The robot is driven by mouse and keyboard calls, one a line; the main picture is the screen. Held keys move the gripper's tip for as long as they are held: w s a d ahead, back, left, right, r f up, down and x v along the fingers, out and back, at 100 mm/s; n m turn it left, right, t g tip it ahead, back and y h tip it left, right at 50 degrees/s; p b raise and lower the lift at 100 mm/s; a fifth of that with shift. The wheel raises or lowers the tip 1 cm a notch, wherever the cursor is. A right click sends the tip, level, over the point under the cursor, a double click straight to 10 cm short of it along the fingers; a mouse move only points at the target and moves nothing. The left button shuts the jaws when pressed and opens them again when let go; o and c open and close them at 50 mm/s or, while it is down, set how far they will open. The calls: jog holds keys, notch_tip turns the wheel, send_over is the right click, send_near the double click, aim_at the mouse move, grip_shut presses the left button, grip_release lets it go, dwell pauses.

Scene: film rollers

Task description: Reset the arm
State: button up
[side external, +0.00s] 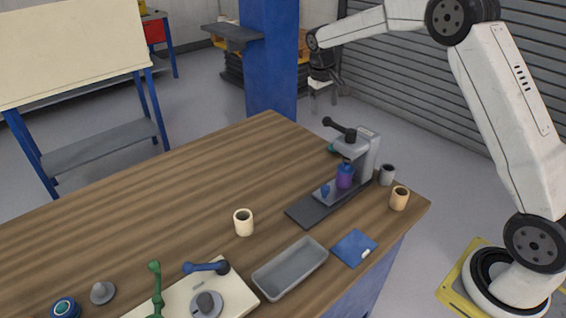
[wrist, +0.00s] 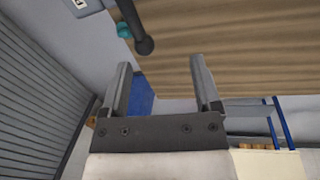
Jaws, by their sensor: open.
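My gripper (side external: 324,90) hangs past the far right edge of the table, in front of the shuttered wall, and well away from the things on the table. In the wrist view my gripper (wrist: 160,80) shows two grey fingers spread apart, with nothing between them. My arm reaches in from the right side and is raised above the table's height. The wrist view looks toward the table edge, with a black lever knob and a teal part beyond the fingers.
The wooden table (side external: 150,205) carries a grey press (side external: 362,155) with a purple roller (side external: 345,176), a beige cup (side external: 243,222), an orange-tan cup (side external: 399,198), a grey tray (side external: 290,270) and a blue pad (side external: 354,248). A blue column (side external: 268,60) stands behind my gripper.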

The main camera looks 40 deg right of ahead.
jog(key=s+a+f+t, duration=0.1)
jog(key=s+a, duration=0.3)
jog(key=s, duration=0.4)
jog(key=s+a+f+n+y, duration=0.1)
jog(key=s+a+f, duration=0.2)
jog(key=s, duration=0.6)
jog(key=s+a+f+n+t, duration=0.1)
jog(key=s+a+f, duration=0.1)
jog(key=s+a, duration=0.4)
jog(key=s, duration=0.3)
jog(key=shift+a+t+y, duration=0.3)
jog(key=shift+y, duration=0.1)
